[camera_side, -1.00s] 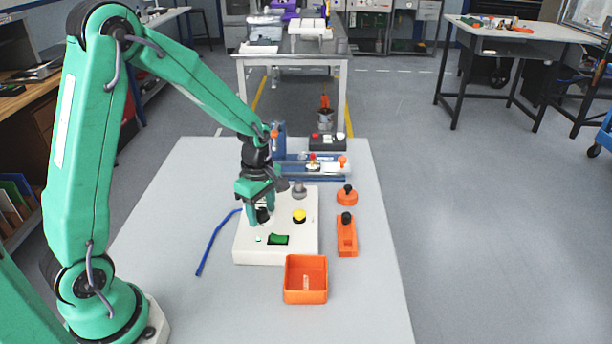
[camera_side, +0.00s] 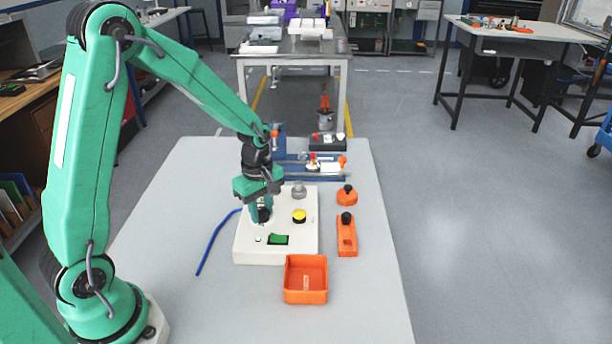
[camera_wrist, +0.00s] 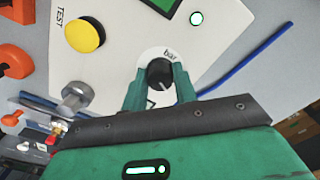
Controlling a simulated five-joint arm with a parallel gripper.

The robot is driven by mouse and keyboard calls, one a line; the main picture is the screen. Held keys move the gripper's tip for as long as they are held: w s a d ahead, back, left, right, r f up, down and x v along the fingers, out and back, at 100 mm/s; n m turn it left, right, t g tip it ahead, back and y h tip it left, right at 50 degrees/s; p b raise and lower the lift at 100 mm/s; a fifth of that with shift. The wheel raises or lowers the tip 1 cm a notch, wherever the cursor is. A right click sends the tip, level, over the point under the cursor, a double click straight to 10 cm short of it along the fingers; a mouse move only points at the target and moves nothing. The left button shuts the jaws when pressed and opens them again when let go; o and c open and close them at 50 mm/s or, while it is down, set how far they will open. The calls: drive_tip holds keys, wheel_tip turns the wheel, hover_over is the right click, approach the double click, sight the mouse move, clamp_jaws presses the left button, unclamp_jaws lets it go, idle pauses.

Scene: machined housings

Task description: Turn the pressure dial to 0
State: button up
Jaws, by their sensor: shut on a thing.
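The pressure dial (camera_wrist: 160,73) is a black knob with a white pointer line, on a round white plate marked "bar". It sits on the white panel box (camera_side: 247,247). In the side view the dial (camera_side: 263,216) is partly hidden by my gripper. My green gripper (camera_wrist: 159,85) is shut on the dial, with one finger on each side of it. In the side view my gripper (camera_side: 261,213) points straight down over the left part of the box. The scale numbers are mostly covered, so I cannot read the setting.
The box also carries a yellow TEST button (camera_side: 299,216), a green rocker switch (camera_side: 278,240) and a grey metal knob (camera_side: 299,190). An orange tray (camera_side: 305,296) stands in front. Orange parts (camera_side: 346,236) lie to the right. A blue tube (camera_side: 213,248) lies left.

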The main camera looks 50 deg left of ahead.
drive_tip(key=m, duration=1.1)
drive_tip(key=shift+s, duration=0.1)
drive_tip(key=m, duration=0.3)
drive_tip(key=shift+m, duration=0.3)
drive_tip(key=m, duration=0.9)
drive_tip(key=shift+a+m, duration=0.1)
drive_tip(key=shift+m, duration=0.3)
drive_tip(key=o, duration=1)
drive_tip(key=shift+c, duration=0.2)
drive_tip(key=shift+r, duration=0.1)
